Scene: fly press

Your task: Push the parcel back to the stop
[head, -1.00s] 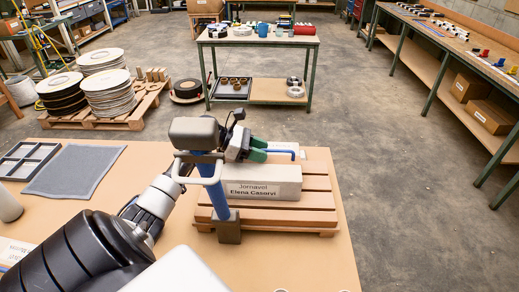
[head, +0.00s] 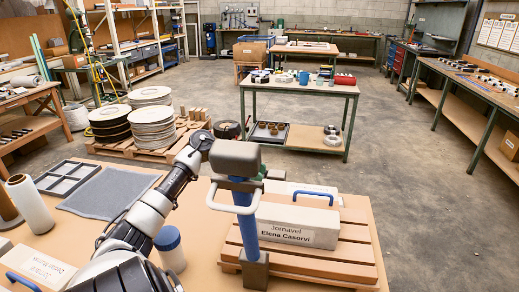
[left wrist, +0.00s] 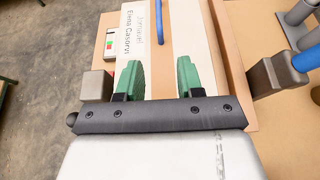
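The parcel (head: 298,232) is a long pale box labelled "Jornavel Elena Casorvi" with a blue handle on top. It lies on a slatted wooden platform (head: 345,268). A blue post (head: 243,212) with a grey head stands at the platform's left side. My left gripper (head: 264,174) shows only as a bit of green behind that post and head. In the left wrist view its two green fingers (left wrist: 158,78) are apart over the pale parcel (left wrist: 190,30), with nothing seen gripped. I cannot tell whether they touch it. My right gripper is not in view. I cannot pick out the stop.
Grey-brown blocks flank the fingers at left (left wrist: 96,86) and right (left wrist: 276,74). A grey mat (head: 108,192), a divided tray (head: 68,177) and a blue-lidded jar (head: 170,250) are on the left of the table. Another handled parcel (head: 45,268) lies front left.

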